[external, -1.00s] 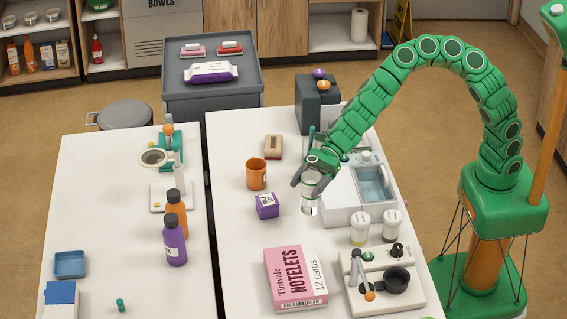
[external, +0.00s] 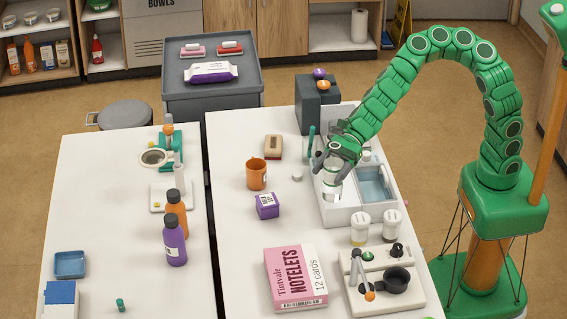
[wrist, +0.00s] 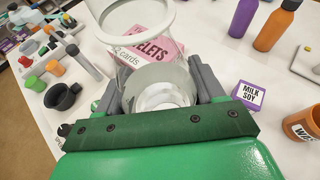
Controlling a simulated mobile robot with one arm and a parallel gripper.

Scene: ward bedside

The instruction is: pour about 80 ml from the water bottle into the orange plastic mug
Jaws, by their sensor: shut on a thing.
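My gripper (external: 334,160) is shut on a clear, pale vessel (external: 332,184), which I take to be the water bottle. In the wrist view the bottle (wrist: 160,88) is between the two grey fingers (wrist: 160,92), see-through, with a wide round rim at the top. Its water level cannot be made out. In the external view it is in front of the white bin unit's left side. The orange mug (external: 257,174) stands upright on the table to the left, apart from the bottle. It also shows at the wrist view's right edge (wrist: 302,128), partly cut off.
A small white round piece (external: 297,177) lies between mug and gripper. A purple box (external: 267,206) stands just in front of the mug, and a brown-and-white block (external: 273,146) behind it. The white bin unit (external: 340,214) and lidded jars (external: 360,228) are at right.

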